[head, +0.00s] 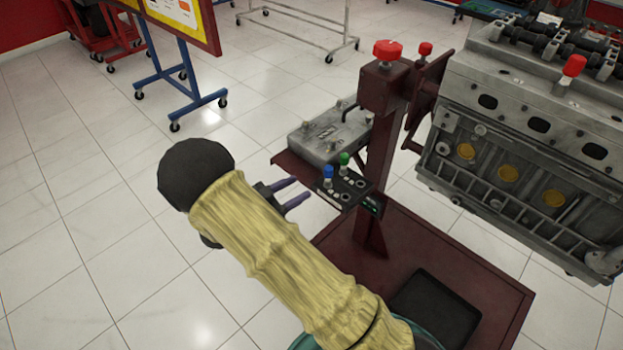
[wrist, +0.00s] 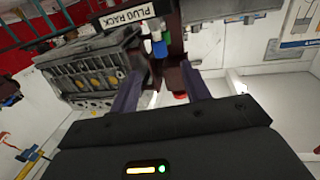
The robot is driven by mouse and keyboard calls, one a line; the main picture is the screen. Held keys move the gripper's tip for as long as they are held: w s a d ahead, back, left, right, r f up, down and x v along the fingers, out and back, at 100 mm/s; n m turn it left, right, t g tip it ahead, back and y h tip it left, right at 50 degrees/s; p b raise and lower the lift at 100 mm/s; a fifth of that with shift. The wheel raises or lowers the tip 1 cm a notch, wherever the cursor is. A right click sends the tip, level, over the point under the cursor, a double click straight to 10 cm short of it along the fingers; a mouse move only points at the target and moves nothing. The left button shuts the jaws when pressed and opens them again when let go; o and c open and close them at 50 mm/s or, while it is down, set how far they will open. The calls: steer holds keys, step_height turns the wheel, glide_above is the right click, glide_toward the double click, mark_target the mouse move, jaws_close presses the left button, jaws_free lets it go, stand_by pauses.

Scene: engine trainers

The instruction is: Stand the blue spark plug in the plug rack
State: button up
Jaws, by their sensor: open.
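The blue spark plug (head: 328,172) stands upright at the left end of the black plug rack (head: 351,188) in the head view. In the wrist view the blue plug (wrist: 159,47) shows beyond my fingers, beside the white PLUG RACK label (wrist: 127,16). Its lower end is hidden, so I cannot tell how deep it sits. My gripper (head: 303,189) is open and empty, with its purple fingers pointing toward the rack from the left. The fingers stand apart from the plug, which appears between them in the wrist view (wrist: 161,68).
A green plug (head: 344,159) stands in the rack just behind the blue one. Open floor lies to the left.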

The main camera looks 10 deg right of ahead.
steer(key=v, duration=0.4)
steer(key=shift+s+a, duration=0.15)
steer(key=shift+a, duration=0.1)
steer(key=w+d+r+n+t+y, duration=0.1)
steer(key=w+d+r+n+y, duration=0.2)
steer(key=y, duration=0.4)
steer(key=w+d+r+n+t+y, duration=0.2)
steer(key=w+n+y, duration=0.1)
steer(key=w+y, duration=0.3)
steer(key=s+d+n+g+y, duration=0.25)
steer(key=s+d+g, duration=0.2)
steer(key=s, duration=0.65)
steer(key=s+d+n+g+y, duration=0.1)
steer(key=s+d+n+g, duration=0.35)
steer(key=s, duration=0.75)
step_height(320, 180, up, 24)
steer(key=p, duration=2.2)
steer(key=shift+f+t+p, duration=0.2)
steer(key=shift+t+p, duration=0.2)
